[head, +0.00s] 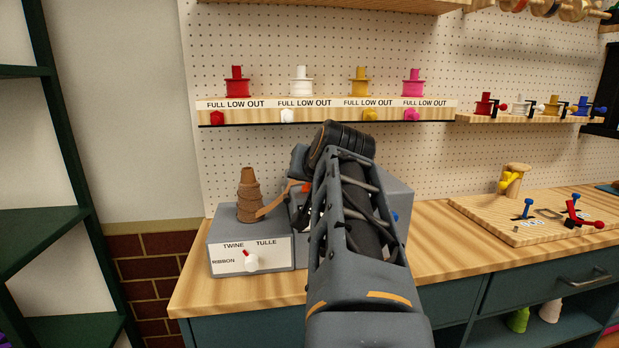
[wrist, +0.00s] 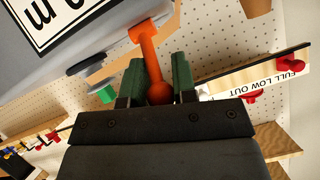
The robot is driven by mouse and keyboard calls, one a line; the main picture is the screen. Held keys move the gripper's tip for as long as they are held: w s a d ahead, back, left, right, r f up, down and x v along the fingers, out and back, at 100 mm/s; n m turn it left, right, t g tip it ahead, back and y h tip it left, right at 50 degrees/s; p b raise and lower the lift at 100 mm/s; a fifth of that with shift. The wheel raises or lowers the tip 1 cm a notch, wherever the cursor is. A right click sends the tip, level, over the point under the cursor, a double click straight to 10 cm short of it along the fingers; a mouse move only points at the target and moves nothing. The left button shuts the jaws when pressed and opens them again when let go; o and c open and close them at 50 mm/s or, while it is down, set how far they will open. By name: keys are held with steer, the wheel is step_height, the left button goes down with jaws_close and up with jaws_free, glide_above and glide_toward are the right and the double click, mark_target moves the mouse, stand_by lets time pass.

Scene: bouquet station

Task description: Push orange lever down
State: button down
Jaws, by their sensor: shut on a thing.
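The orange lever (wrist: 150,62) shows in the wrist view as a rod with a round knob at its near end. The two green fingers of my gripper (wrist: 158,82) stand on either side of the rod and are shut on it, close to the knob. The lever's far end meets a grey surface. In the head view my arm hides the gripper and most of the lever; a small orange patch (head: 306,187) shows beside the arm.
A grey machine (head: 225,230) on the wooden counter (head: 440,262) carries a white dial (head: 251,262) marked RIBBON, TWINE and TULLE. A brown stacked cone (head: 249,197) stands on it. A pegboard shelf (head: 325,104) holds coloured spools. A wooden board (head: 520,232) lies right.

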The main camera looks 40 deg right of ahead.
steer(key=shift+r, duration=0.15)
steer(key=c, duration=0.9)
jaws_free()
steer(key=shift+s, duration=0.1)
